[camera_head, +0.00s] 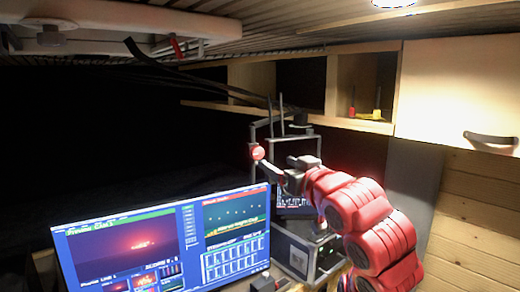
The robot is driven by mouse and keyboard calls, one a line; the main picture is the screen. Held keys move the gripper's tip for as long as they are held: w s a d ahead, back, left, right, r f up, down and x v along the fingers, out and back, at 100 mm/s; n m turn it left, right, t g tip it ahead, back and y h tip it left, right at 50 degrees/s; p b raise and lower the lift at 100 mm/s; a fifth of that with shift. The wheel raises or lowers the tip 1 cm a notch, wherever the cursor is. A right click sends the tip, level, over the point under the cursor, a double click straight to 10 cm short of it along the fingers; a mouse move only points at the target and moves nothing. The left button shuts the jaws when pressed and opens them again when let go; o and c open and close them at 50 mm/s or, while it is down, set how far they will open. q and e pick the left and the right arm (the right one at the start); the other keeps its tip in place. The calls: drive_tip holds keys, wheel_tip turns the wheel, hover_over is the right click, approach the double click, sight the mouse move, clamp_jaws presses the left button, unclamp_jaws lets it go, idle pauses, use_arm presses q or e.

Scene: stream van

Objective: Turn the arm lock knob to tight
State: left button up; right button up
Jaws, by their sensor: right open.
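A round red knob (257,152) sits on a dark upright frame (252,130) behind the monitor, in the middle of the head view. I take it for the arm lock knob; its turn position is too small to read. My right gripper (265,167) reaches in from the lower right on my red arm. It is open, with its dark fingers just below and right of the knob. I cannot tell whether they touch it. My left gripper is not in view.
A large lit monitor (165,240) stands in front, left of my right arm. A grey equipment box (295,255) is beside it, partly behind my arm. A wooden shelf (300,115) and a white cabinet door (460,90) are above. The back left is dark.

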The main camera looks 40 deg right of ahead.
sight(259, 153)
drive_tip(key=w+p, duration=0.1)
drive_tip(key=w, duration=0.2)
drive_tip(key=w+d+p, duration=0.1)
drive_tip(key=w, duration=0.3)
drive_tip(key=w+d+p, duration=0.1)
drive_tip(key=w+p, duration=0.1)
drive_tip(key=w, duration=0.1)
drive_tip(key=shift+w+f, duration=0.1)
drive_tip(key=shift+w, duration=0.25)
clamp_jaws()
